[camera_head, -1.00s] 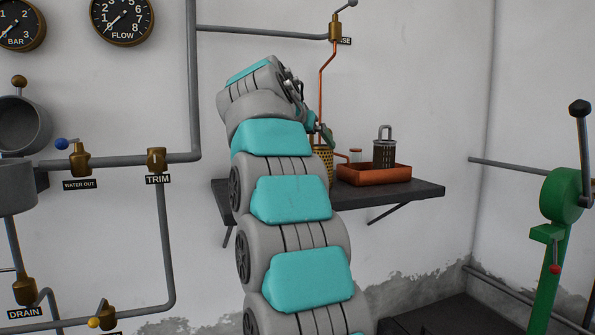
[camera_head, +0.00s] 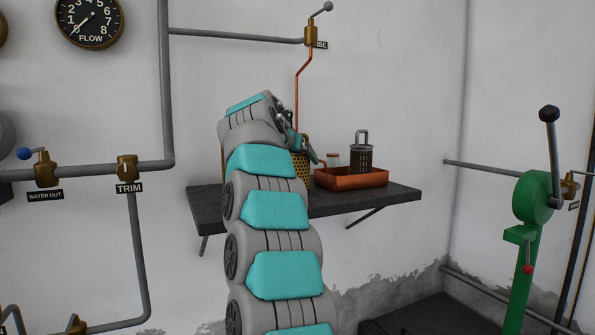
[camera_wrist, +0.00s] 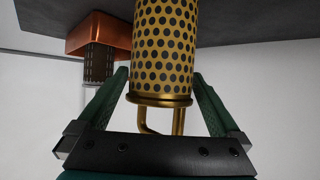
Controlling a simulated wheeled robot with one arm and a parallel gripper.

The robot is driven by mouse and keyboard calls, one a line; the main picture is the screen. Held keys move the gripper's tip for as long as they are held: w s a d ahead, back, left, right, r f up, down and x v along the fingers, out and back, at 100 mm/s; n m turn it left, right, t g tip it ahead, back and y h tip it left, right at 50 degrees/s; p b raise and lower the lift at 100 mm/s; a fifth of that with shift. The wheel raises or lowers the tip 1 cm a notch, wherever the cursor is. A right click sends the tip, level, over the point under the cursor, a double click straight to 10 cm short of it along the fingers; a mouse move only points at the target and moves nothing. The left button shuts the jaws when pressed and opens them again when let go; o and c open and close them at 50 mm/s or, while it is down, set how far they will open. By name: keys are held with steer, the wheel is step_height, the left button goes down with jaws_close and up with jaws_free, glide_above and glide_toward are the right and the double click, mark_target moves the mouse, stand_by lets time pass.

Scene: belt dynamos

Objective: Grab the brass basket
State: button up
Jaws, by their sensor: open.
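The brass basket (camera_wrist: 165,45) is a gold cylinder with dark round holes, a rim and a looped handle. In the wrist view, which looks upside down, its handle (camera_wrist: 160,122) lies between the two green fingers of my gripper (camera_wrist: 165,85). The fingers are spread on either side of the basket with gaps showing. In the head view the basket (camera_head: 301,168) stands on the dark shelf (camera_head: 400,196), partly hidden behind my arm. My gripper (camera_head: 311,150) is beside its top there, mostly hidden by my wrist.
A copper pipe (camera_head: 297,95) runs down the wall behind. A green lever stand (camera_head: 527,220) is at the right. The shelf's left end is clear.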

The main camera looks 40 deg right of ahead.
steer(key=c, duration=1.5)
